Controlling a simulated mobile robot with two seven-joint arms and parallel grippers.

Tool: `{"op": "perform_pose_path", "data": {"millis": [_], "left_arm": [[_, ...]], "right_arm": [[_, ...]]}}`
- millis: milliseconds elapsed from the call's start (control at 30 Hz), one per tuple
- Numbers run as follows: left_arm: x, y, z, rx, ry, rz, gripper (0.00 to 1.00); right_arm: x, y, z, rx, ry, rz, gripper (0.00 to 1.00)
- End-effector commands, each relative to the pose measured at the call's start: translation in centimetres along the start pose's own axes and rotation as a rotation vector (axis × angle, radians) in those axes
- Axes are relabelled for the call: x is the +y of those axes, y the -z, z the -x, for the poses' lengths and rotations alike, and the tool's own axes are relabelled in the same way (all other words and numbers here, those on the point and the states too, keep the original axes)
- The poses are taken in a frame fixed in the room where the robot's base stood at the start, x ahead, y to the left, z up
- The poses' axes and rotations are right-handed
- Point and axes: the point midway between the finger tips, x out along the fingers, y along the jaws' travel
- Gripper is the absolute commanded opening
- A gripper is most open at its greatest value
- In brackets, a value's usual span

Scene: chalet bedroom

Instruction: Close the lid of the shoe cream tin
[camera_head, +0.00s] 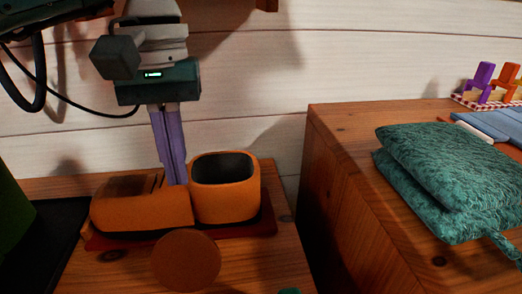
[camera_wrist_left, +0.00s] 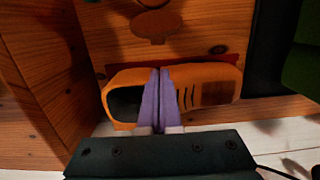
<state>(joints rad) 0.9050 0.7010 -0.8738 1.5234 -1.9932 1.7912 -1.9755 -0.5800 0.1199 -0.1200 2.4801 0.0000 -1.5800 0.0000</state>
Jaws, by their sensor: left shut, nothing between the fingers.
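The shoe cream tin shows in part. Its round brown lid (camera_head: 186,261) stands up, open, in front of the orange containers at the lower edge of the head view. In the left wrist view the lid (camera_wrist_left: 156,26) is a brown oval at the top, with a dark round part of the tin (camera_wrist_left: 152,3) cut off by the frame edge. My left gripper (camera_head: 177,183) points down behind the lid, at the gap between the two orange containers. Its purple fingers (camera_wrist_left: 160,70) are together and empty.
A low orange slotted container (camera_head: 145,212) and an orange cup (camera_head: 226,195) stand on a dark red tray (camera_head: 268,222). A wooden cabinet (camera_head: 335,190) to the right carries teal cushions (camera_head: 445,175). A black surface (camera_head: 45,240) lies left.

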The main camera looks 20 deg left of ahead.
Motion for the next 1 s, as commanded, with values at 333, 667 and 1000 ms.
{"op": "perform_pose_path", "data": {"millis": [333, 667, 1000], "left_arm": [[0.1, -0.2, -6.0, -0.007, -0.002, -0.001, 0.00], [0.2, -0.2, -9.4, -0.004, -0.004, -0.001, 0.00], [0.2, -0.2, -9.5, -0.003, -0.004, -0.001, 0.00]], "right_arm": [[0.0, -0.3, -1.1, 0.000, 0.000, 0.000, 0.90], [-0.1, -0.5, -1.6, -0.001, 0.000, 0.000, 0.90], [-0.1, -0.6, -1.6, -0.001, 0.000, 0.001, 0.90]]}}
